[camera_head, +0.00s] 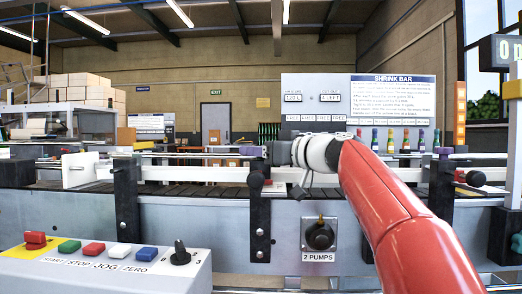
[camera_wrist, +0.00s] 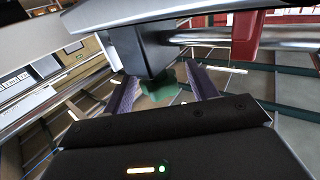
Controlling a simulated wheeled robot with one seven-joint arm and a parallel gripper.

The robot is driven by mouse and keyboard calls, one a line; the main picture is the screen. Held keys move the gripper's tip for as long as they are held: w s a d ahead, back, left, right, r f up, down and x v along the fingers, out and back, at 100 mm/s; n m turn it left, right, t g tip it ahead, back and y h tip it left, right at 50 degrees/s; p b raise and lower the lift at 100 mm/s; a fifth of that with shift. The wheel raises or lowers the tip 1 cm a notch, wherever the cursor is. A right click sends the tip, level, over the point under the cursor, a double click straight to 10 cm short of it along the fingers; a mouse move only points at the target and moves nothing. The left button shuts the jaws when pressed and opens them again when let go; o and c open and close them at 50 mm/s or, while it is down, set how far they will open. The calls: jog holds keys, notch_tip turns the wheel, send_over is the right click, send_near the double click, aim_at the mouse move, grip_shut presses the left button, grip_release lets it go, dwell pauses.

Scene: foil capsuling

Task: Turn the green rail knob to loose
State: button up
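The green rail knob (camera_wrist: 163,86) shows in the wrist view, just below a dark block on the rail. My gripper (camera_wrist: 160,78) is open, with one finger to the left of the knob and the other to its right. Small gaps seem to show between the fingers and the knob; contact cannot be made out for sure. The knob's loose or tight setting cannot be read. In the head view my gripper (camera_head: 278,153) is at the rail behind the conveyor's front, and the green knob is hidden there.
The wrist view shows the dark clamp block (camera_wrist: 150,52), a steel rail (camera_wrist: 205,36) and a red bracket (camera_wrist: 246,36) close by. A control box (camera_head: 100,270) stands at the front left.

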jog(key=c, duration=1)
jog(key=shift+n+g+y, duration=0.3)
jog(key=shift+w+d+n+g+y+p, duration=0.1)
jog(key=shift+w+n+g+y+p, duration=0.05)
jog(key=shift+n+g+y+p, duration=0.55)
jog(key=n+g+p, duration=0.1)
jog(key=g, duration=0.2)
jog(key=shift+r+n+y+p, duration=0.2)
jog(key=shift+n+y+p, duration=0.15)
jog(key=shift+n+y, duration=0.05)
jog(key=n+g+p, duration=0.1)
jog(key=g+p, duration=0.1)
jog(key=shift+n+g+y, duration=0.3)
jog(key=shift+f+g, duration=0.1)
jog(key=shift+g, duration=0.2)
jog(key=shift+f+n+p, duration=0.1)
jog(key=shift+n+p, duration=0.2)
jog(key=shift+n, duration=0.1)
